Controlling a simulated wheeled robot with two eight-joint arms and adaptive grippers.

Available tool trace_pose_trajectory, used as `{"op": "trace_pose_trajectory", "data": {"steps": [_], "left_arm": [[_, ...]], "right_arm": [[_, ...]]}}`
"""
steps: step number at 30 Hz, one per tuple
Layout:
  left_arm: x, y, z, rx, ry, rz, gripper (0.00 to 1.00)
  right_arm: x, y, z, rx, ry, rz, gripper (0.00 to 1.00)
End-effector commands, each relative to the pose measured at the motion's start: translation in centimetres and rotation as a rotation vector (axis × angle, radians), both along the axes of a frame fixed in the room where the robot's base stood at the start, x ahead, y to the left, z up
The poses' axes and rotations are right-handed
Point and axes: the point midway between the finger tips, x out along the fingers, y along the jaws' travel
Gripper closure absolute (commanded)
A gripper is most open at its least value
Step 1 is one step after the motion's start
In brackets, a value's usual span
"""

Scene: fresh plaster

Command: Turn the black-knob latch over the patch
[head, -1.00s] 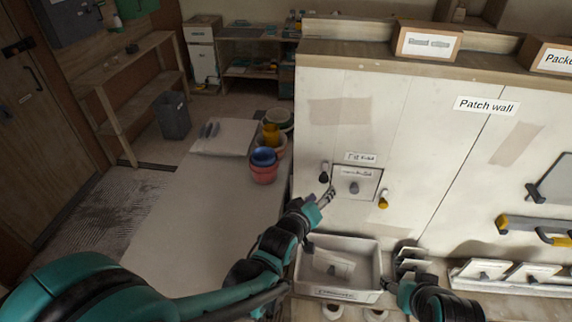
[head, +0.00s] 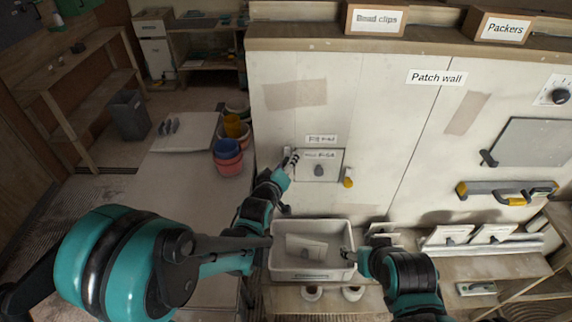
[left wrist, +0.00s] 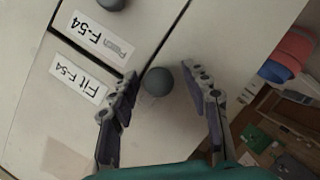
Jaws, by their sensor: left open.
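The patch (head: 330,160) is a pale panel with a grey knob, set in the wall. The black-knob latch is at its left edge, hidden behind my left gripper (head: 291,159) in the head view. In the left wrist view, its round dark knob (left wrist: 158,82) lies between the spread fingers of my left gripper (left wrist: 160,72). The fingers are open; I cannot tell whether either touches it. The patch (left wrist: 133,40) also shows there. A yellow-knob latch (head: 348,179) hangs at the patch's right. My right gripper (head: 347,255) is low by the white bin; its opening is unclear.
The white bin (head: 283,272) with a pale plate inside stands on the ledge below the patch. Stacked buckets (head: 229,158) stand on the left.

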Motion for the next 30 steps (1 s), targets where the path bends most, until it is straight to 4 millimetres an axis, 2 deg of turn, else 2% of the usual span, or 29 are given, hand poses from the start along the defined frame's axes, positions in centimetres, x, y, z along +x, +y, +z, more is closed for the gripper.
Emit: {"op": "trace_pose_trajectory", "data": {"steps": [3,4,9,30], "left_arm": [[-0.02,0.01,0.02,0.000,0.000,0.000,0.53],[-0.02,0.01,0.02,0.000,0.000,0.000,0.58],[-0.03,0.02,0.02,0.000,0.000,0.000,1.00],[-0.02,0.03,0.09,0.057,0.000,0.000,1.00]], "right_arm": [[0.00,0.00,0.03,0.000,0.000,0.000,0.39],[0.00,0.00,0.03,0.000,0.000,0.000,0.39],[0.00,0.00,0.01,0.000,0.000,0.000,0.39],[0.00,0.00,0.10,0.000,0.000,0.000,0.39]]}}
